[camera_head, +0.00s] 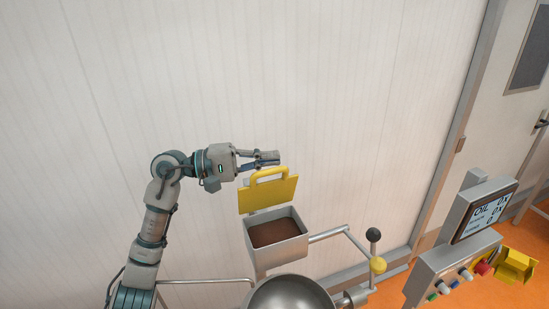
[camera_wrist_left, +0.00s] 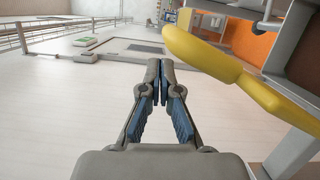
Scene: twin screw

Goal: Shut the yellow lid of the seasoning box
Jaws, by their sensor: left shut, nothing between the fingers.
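The seasoning box (camera_head: 277,257) is a grey metal box with dark brown contents showing. Its yellow lid (camera_head: 267,196) stands raised at the back edge, so the box is open. A yellow handle (camera_head: 270,173) is at the lid's top; the handle also shows large at upper right in the left wrist view (camera_wrist_left: 205,54). My left gripper (camera_head: 277,158) is shut and empty, just above and behind the handle. In the left wrist view its fingertips (camera_wrist_left: 160,66) meet beside the handle; I cannot tell if they touch it. My right gripper is in neither view.
A round metal bowl (camera_head: 290,294) sits in front of the box. Metal rods with a black knob (camera_head: 373,235) and a yellow knob (camera_head: 378,265) stand to its right. A control panel (camera_head: 455,245) with a screen is at far right. The wall (camera_head: 250,70) behind is bare.

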